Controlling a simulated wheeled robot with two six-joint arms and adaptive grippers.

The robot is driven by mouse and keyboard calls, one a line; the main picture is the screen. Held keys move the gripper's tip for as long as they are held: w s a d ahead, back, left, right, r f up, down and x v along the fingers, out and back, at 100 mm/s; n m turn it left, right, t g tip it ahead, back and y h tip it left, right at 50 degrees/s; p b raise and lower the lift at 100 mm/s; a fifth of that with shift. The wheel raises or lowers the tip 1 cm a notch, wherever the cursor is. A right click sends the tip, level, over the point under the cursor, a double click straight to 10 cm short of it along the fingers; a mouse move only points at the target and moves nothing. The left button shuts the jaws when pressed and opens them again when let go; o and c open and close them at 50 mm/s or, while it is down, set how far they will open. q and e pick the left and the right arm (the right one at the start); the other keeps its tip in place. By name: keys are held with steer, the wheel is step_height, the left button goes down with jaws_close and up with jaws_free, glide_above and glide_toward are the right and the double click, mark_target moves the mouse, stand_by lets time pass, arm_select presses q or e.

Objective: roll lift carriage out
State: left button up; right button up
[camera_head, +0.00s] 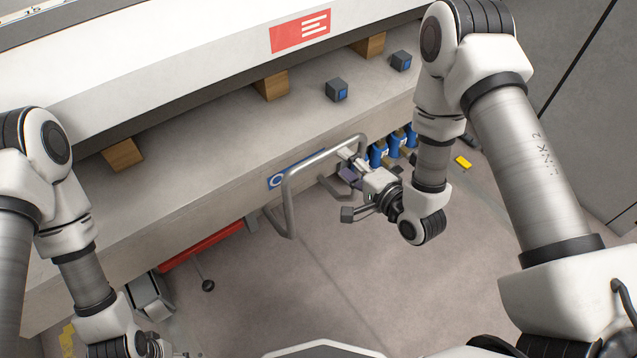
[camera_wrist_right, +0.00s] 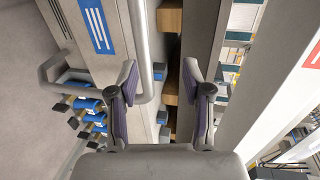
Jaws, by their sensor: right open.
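A bent grey tube handle (camera_head: 288,200) stands out from the front of a long light-grey beam (camera_head: 110,225), beside a blue label (camera_head: 295,170). I cannot tell for sure which part is the lift carriage. My right gripper (camera_head: 350,194) is open near the right end of this handle. In the right wrist view a grey tube (camera_wrist_right: 143,45) runs close beside the left finger of the right gripper (camera_wrist_right: 160,78); contact cannot be told. My left gripper (camera_head: 158,346) is at the bottom left edge, mostly cut off, its fingers unclear.
Several blue-bodied parts (camera_head: 378,154) line the beam beyond my right gripper. Wooden blocks (camera_head: 272,86) and small dark cubes (camera_head: 336,90) sit on the beam. A red bar (camera_head: 205,245) is below it at left. A yellow item (camera_head: 463,162) lies on the floor. The front floor is clear.

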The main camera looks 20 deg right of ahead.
mark_target(330, 157)
steer(key=w+f+b, duration=0.1)
steer(key=w, duration=0.1)
steer(key=w+a+f+b, duration=0.1)
steer(key=w+f, duration=0.1)
steer(key=w, duration=0.1)
steer(key=w+a+f+b, duration=0.1)
steer(key=w+b, duration=0.1)
steer(key=w, duration=0.1)
steer(key=shift+f, duration=0.4)
steer(key=shift+w+a, duration=0.1)
steer(key=shift+w, duration=0.25)
arm_select(q)
step_height(330, 157, down, 6)
steer(key=shift+w+d+f, duration=0.15)
steer(key=shift+f, duration=0.1)
arm_select(e)
steer(key=shift+s, duration=0.1)
jaws_close()
